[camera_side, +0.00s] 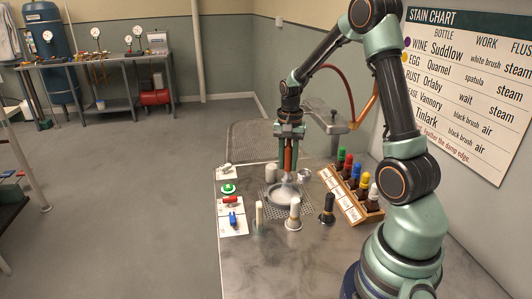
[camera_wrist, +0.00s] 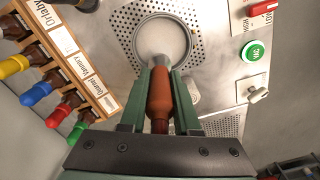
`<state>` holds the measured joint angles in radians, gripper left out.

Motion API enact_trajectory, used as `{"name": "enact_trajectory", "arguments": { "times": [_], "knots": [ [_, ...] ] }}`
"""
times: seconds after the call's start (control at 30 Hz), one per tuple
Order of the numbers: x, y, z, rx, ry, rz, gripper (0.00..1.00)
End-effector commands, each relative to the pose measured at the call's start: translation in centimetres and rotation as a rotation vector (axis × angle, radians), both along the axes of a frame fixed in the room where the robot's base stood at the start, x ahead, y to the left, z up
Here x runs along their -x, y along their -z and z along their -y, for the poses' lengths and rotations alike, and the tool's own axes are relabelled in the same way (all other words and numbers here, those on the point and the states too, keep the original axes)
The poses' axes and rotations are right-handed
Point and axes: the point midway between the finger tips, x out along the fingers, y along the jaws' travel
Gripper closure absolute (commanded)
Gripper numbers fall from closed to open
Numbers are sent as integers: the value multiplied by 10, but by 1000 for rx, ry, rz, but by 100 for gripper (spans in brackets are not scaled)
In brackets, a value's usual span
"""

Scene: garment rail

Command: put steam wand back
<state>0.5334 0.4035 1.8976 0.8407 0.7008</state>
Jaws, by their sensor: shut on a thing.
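My gripper (camera_side: 289,150) points down over the steel worktop. Its green fingers are shut on the steam wand (camera_side: 287,159), a reddish-brown handle held roughly upright. In the wrist view the wand (camera_wrist: 160,99) lies between the two fingers (camera_wrist: 161,75), with its tip toward a round pale pad (camera_wrist: 163,38). In the side view this pad (camera_side: 281,196) is beneath the wand, on a perforated plate. I cannot tell whether the wand's tip touches anything. A dark red hose (camera_side: 345,78) arches behind my arm. The wand's holder cannot be made out clearly.
A wooden rack of colour-capped bottles (camera_side: 352,193) stands to the right. Upright at the front are a pale-handled tool (camera_side: 259,216), a white brush (camera_side: 294,213) and a black brush (camera_side: 328,208). A green button (camera_side: 228,188) and a switch panel (camera_side: 233,217) lie left. A grey stand (camera_side: 333,124) is behind.

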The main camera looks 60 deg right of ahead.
Motion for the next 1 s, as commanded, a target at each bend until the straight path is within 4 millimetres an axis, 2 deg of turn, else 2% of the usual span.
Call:
{"name": "enact_trajectory", "arguments": {
  "times": [0.2,0.4,0.5,0.63,1.0],
  "knots": [
    [-5,-13,64,2,9,3,100],
    [0,-23,108,1,5,1,100],
    [1,-25,117,1,2,1,100],
    [2,-21,120,0,1,0,100],
    [2,7,119,-1,1,0,100]
  ]
}}
